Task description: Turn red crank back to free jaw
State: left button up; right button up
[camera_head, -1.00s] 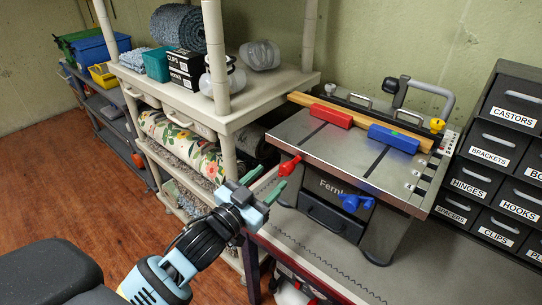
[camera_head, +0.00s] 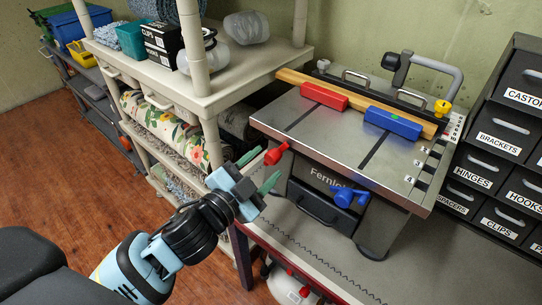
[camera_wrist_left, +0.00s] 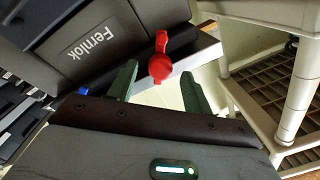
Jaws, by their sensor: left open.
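The red crank (camera_head: 276,154) sticks out at the left front corner of the grey Fernlok bench vise (camera_head: 318,190). A red jaw block (camera_head: 324,96) and a blue jaw block (camera_head: 393,123) sit on its top along a wooden board (camera_head: 360,103). A blue crank (camera_head: 349,197) is on the front. My left gripper (camera_head: 259,170) is open and empty just in front of the red crank. In the left wrist view the red crank (camera_wrist_left: 160,66) shows between and beyond the green fingertips (camera_wrist_left: 158,82), with no clear contact. My right gripper is out of view.
A cream shelf (camera_head: 190,93) with boxes and a floral roll (camera_head: 163,128) stands close on the left. Labelled black drawers (camera_head: 507,145) stand on the right. The workbench (camera_head: 300,248) is clear in front of the vise.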

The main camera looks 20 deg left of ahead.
aim_at(269, 159)
pick_arm(q)
jog(key=shift+x, duration=1.7)
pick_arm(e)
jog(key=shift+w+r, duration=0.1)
